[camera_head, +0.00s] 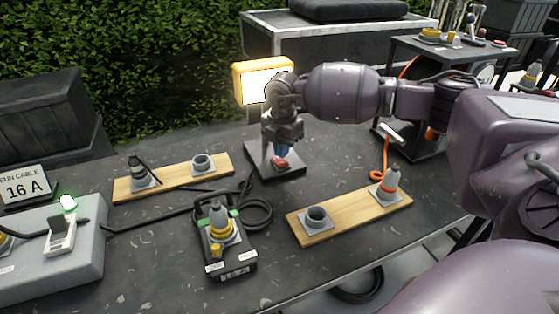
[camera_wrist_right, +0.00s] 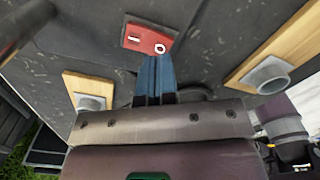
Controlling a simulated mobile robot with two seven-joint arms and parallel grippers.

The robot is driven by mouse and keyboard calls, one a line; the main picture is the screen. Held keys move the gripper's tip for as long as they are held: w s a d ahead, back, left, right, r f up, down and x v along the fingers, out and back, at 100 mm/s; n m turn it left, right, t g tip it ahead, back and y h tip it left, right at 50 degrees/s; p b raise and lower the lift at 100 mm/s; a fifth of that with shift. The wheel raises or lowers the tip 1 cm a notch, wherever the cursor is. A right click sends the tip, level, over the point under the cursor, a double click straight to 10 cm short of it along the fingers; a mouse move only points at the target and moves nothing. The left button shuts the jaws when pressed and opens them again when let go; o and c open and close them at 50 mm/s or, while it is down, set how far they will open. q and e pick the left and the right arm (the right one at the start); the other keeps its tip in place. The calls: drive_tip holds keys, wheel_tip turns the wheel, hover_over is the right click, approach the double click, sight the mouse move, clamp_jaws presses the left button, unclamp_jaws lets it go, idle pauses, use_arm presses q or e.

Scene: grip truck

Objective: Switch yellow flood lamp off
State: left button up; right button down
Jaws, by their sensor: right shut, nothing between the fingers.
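The yellow flood lamp (camera_head: 262,82) stands at the back of the table and its face glows bright. Its dark base (camera_head: 290,173) carries a red rocker switch (camera_head: 281,163). The switch also shows in the right wrist view (camera_wrist_right: 147,38), with a bar mark and a circle mark. My right gripper (camera_head: 276,150) is shut and empty, pointing down at the switch. In the wrist view its blue fingertips (camera_wrist_right: 154,62) are just beside the switch, near the circle end; I cannot tell whether they touch it. The lamp's stem is hidden behind my arm. My left gripper is not in view.
Wooden boards with sockets and plugs lie left (camera_head: 175,180) and right (camera_head: 350,217) of the lamp base. A black box with a yellow connector (camera_head: 222,240) stands in front. A grey box with a green light (camera_head: 50,255) is at left. Black cable coils lie between.

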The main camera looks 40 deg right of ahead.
sight(282, 163)
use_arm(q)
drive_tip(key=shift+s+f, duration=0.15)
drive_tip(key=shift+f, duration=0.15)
use_arm(e)
drive_tip(key=shift+f, duration=1.1)
idle(0.8)
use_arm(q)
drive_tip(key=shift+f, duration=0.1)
use_arm(e)
drive_tip(key=shift+f, duration=0.4)
drive_tip(key=shift+r, duration=0.85)
drive_tip(key=shift+r+p, duration=1.2)
drive_tip(key=shift+r, duration=0.75)
drive_tip(key=shift+r+p, duration=0.45)
drive_tip(key=shift+r, duration=0.4)
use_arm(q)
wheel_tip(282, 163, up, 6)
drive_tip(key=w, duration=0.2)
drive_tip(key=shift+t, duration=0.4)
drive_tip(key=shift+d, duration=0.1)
use_arm(e)
drive_tip(key=shift+f, duration=0.15)
